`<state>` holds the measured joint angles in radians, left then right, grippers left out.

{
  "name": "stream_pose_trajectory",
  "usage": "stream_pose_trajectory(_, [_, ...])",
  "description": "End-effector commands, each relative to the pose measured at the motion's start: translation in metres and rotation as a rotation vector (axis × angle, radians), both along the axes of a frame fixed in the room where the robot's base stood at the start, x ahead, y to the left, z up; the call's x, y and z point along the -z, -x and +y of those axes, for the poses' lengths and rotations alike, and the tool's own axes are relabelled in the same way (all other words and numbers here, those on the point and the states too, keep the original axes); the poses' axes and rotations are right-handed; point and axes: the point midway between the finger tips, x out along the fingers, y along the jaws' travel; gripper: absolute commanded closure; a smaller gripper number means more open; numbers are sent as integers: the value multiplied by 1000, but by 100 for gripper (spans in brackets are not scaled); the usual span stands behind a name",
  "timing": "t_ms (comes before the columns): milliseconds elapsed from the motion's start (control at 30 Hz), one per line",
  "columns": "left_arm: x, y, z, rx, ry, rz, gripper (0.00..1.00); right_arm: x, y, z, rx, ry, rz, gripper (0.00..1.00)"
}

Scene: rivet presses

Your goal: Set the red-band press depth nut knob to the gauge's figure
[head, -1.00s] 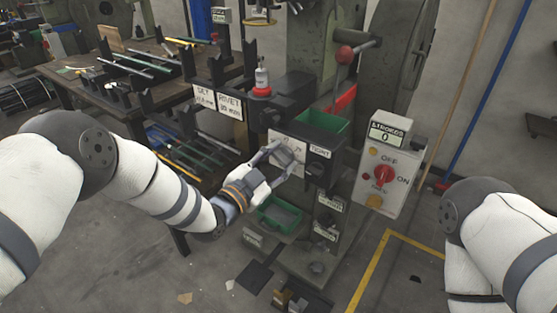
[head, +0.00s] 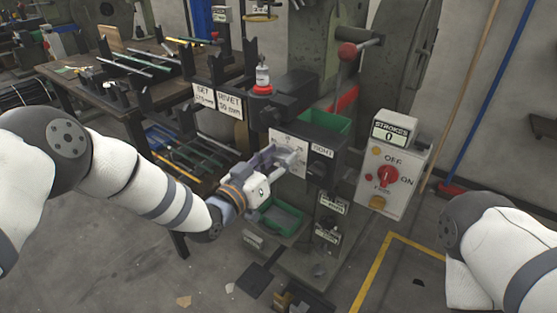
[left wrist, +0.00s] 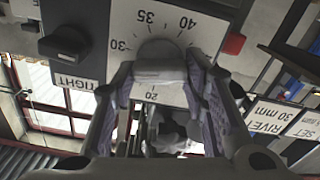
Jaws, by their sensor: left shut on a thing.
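The depth nut knob (left wrist: 158,52) is a grey round knob on a white dial plate (head: 284,139) on the press front. In the left wrist view, upside down, the dial (left wrist: 108,22) shows figures 20, 30, 35 and 40; the knob's pointer cannot be made out. My left gripper (head: 293,158) is at the dial, its fingers on both sides of the knob, shut on it. The fingers hide part of the dial. A red ring (head: 261,90) sits on the press above. A SET sign (head: 203,96) carries a figure in mm too small to read surely. My right gripper is not in view.
A black knob (head: 319,171) under a TIGHT label stands right of the dial. A RIVET 30 mm sign (head: 230,104) hangs left. A green bin (head: 280,215) is below. The STROKES box (head: 390,175) reads 0. A work table (head: 85,85) stands left.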

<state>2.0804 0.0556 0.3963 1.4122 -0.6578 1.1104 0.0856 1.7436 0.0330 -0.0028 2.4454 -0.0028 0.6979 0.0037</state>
Motion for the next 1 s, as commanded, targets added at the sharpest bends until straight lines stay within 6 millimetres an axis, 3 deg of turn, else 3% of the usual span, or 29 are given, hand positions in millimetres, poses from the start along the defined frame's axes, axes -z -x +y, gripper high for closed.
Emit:
stream_pose_trajectory(800, [2,0,0,0,88,70,88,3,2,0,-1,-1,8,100])
stream_pose_trajectory(833, [2,0,1,0,88,70,56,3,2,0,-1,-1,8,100])
stream_pose_trajectory(900, [2,0,0,0,88,70,40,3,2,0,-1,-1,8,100])
stream_pose_trajectory(1000, [2,0,0,0,89,68,40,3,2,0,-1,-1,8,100])
